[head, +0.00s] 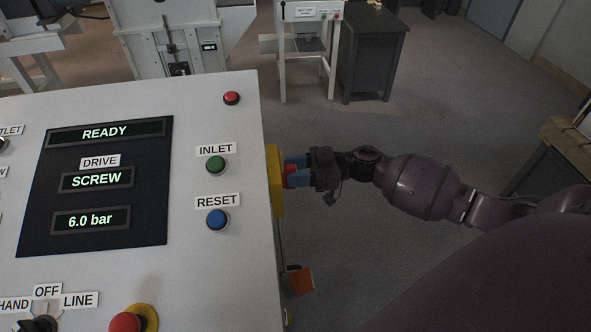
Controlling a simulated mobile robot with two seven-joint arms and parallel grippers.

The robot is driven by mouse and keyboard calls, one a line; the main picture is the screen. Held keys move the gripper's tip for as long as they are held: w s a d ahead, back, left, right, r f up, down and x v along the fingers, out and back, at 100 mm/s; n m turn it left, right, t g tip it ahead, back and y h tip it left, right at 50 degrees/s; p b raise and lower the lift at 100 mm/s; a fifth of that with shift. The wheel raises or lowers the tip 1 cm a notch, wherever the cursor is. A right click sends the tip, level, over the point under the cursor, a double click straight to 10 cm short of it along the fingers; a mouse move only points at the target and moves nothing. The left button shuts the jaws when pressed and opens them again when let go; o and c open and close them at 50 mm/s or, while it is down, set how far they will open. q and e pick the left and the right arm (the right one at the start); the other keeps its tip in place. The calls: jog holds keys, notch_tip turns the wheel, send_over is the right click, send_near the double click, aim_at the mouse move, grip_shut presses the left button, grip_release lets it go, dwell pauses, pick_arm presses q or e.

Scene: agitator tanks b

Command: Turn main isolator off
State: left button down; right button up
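The main isolator appears to be the yellow box (275,182) with a red handle (290,171) on the right side of the control panel. The handle's angle is hard to read because the fingers partly cover it. My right gripper (298,170) reaches in from the right, with its blue fingertips at the red handle, one above the other. I cannot tell whether the fingers press on the handle or stand just clear of it. My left gripper is not in view.
The control panel (245,270) fills the left, with a green INLET button (215,165), blue RESET button (217,219) and red mushroom button (126,322). An orange part (300,281) sits below the yellow box. Open floor lies behind; a dark cabinet (372,60) stands farther back.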

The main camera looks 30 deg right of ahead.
jog(key=c, duration=0.4)
jog(key=shift+s+n, duration=0.1)
jog(key=shift+n, duration=0.3)
jog(key=shift+s+a+n+p, duration=0.15)
jog(key=shift+n+p, duration=0.25)
jog(key=shift+n, duration=0.5)
jog(key=f+n, duration=0.1)
jog(key=n, duration=0.4)
jog(key=s+n, duration=0.1)
jog(key=n, duration=0.4)
jog(key=s+f+n, duration=0.1)
jog(key=n, duration=0.4)
jog(key=shift+a+f+b, duration=0.35)
jog(key=shift+w+n, duration=0.1)
jog(key=shift+n, duration=0.2)
